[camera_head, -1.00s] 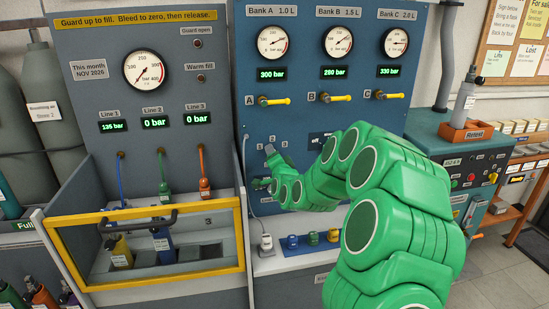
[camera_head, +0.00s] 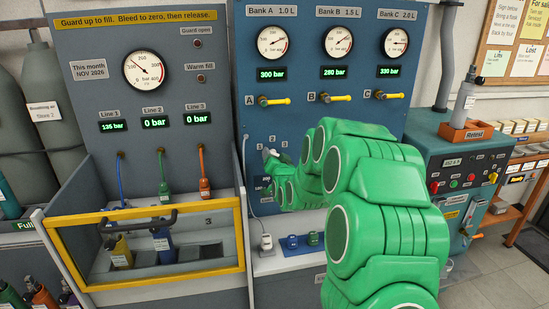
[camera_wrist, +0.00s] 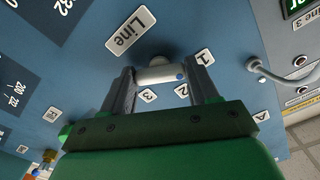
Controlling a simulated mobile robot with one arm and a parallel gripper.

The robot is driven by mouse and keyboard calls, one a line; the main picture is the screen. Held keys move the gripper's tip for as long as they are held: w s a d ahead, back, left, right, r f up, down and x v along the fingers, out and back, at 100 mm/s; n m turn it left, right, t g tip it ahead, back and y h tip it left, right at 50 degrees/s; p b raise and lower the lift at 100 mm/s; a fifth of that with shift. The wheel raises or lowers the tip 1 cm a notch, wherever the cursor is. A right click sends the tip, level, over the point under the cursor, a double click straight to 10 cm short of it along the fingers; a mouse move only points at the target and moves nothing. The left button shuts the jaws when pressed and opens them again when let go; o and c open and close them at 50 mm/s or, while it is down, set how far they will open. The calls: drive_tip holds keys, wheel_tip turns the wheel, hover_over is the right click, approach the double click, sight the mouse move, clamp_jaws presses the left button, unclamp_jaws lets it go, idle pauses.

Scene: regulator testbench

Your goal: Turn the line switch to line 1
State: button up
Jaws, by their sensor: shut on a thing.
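The line switch (camera_wrist: 158,74) is a pale bar-shaped knob with a blue dot near its right end in the wrist view. My gripper (camera_wrist: 160,82) has its two dark fingers on either side of the knob, shut on it. The blue dot lies close to label 1 (camera_wrist: 204,57) and label 2 (camera_wrist: 182,90), and I cannot tell exactly which it points at. Label 3 (camera_wrist: 149,95) is farther from the dot. In the head view my gripper (camera_head: 268,155) is at the blue panel (camera_head: 220,120), just below the number labels, and hides the knob.
The yellow guard bar (camera_head: 140,212) crosses the filling bay to the left. Yellow bank valve handles (camera_head: 277,101) stick out above my arm. Small coloured items stand on the blue tray (camera_head: 296,250) below it. A grey hose (camera_wrist: 290,78) is near the knob in the wrist view.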

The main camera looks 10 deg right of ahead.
drive_tip(key=shift+f, duration=0.15)
drive_tip(key=o, duration=1.1)
drive_tip(key=shift+c, duration=0.2)
drive_tip(key=shift+s, duration=0.15)
drive_tip(key=s, duration=0.7)
drive_tip(key=shift+s, duration=0.25)
